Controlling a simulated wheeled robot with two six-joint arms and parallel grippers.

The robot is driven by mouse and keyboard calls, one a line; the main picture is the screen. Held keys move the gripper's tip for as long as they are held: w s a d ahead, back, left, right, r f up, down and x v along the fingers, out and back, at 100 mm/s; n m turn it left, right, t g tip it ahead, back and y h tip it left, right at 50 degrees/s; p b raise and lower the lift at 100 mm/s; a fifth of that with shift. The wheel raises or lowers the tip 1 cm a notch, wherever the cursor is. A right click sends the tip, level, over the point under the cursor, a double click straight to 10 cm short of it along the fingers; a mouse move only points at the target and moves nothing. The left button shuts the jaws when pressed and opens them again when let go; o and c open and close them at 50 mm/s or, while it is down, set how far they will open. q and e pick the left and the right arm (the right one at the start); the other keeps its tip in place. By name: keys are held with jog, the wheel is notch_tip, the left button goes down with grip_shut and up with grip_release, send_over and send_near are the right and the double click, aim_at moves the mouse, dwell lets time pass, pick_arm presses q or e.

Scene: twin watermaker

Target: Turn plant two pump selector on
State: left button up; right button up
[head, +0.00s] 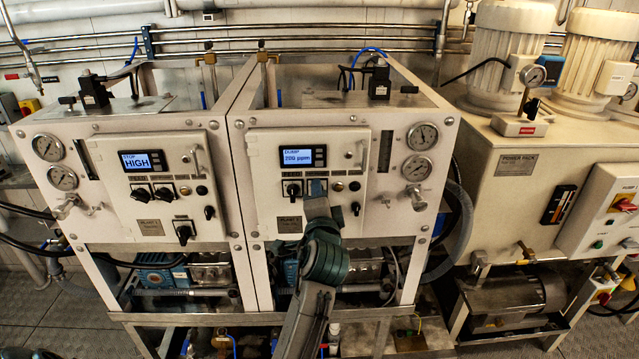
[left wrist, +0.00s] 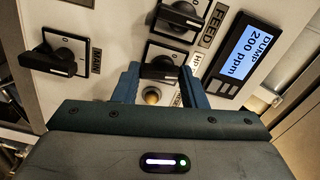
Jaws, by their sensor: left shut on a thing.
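The plant 2 panel (head: 268,170) is the white front of the right-hand unit. Its display (head: 303,157) reads DUMP 200 ppm, also in the left wrist view (left wrist: 239,53). My left gripper (head: 317,186) is at the panel just below the display. In the left wrist view its fingers (left wrist: 160,75) are shut on the black pump selector (left wrist: 160,66), beside a label that seems to begin with HP. The FEED selector (left wrist: 180,17) and the MAIN selector (left wrist: 55,57) are apart from the fingers. My arm hides the panel's lower part. My right gripper is not in view.
The plant 1 panel (head: 155,185) on the left has a display reading HIGH. Gauges (head: 415,168) and a valve handle (head: 417,197) sit right of the plant 2 panel. The power pack (head: 522,190) stands further right. A round button (left wrist: 152,95) lies between my fingers.

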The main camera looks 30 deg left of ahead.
pick_arm(q)
jog(key=m+p, duration=0.2)
jog(key=shift+r+m, duration=0.15)
jog(key=shift+m, duration=0.15)
dwell(0.4)
jog(key=o, duration=1)
jog(key=shift+c, duration=0.2)
jog(key=shift+o, duration=0.2)
jog(key=shift+a, duration=0.1)
jog(key=shift+f, duration=0.2)
